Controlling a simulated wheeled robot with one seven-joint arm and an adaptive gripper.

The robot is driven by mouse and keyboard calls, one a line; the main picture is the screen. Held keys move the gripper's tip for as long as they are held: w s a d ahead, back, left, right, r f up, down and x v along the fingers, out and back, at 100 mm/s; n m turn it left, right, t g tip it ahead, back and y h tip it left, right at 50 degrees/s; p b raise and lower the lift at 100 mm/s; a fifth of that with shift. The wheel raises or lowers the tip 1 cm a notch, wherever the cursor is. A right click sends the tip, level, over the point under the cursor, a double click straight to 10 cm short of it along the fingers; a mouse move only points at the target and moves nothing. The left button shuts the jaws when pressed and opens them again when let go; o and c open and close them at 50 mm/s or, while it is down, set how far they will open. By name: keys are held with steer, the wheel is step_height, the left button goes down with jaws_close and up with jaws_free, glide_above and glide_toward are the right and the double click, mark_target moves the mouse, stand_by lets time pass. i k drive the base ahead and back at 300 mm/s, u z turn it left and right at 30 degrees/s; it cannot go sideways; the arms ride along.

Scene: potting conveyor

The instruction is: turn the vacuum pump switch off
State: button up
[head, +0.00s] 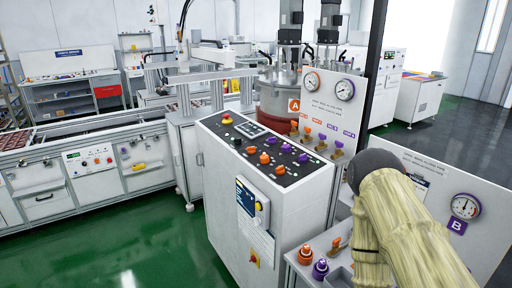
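The control console (275,210) stands in the middle of the head view. Its sloped black top panel (300,175) carries several orange and purple knobs and small buttons, with a red mushroom button (227,118) on a yellow base at the left corner. The labels are too small to read, so I cannot tell which control is the vacuum pump switch. My arm, in a beige sleeve with a dark grey rounded part, rises at the lower right, to the right of the console. My gripper does not show.
A gauge panel marked A (325,110) with several valve handles stands behind the console. A panel marked B (465,210) is at the right, partly behind my arm. A long conveyor bench (95,175) is at the left. The green floor (150,245) at the front left is clear.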

mark_target(238, 142)
steer(key=u, duration=0.55)
steer(key=k, duration=0.65)
steer(key=u, duration=0.85)
steer(key=i, duration=1.9)
steer(key=z, duration=0.9)
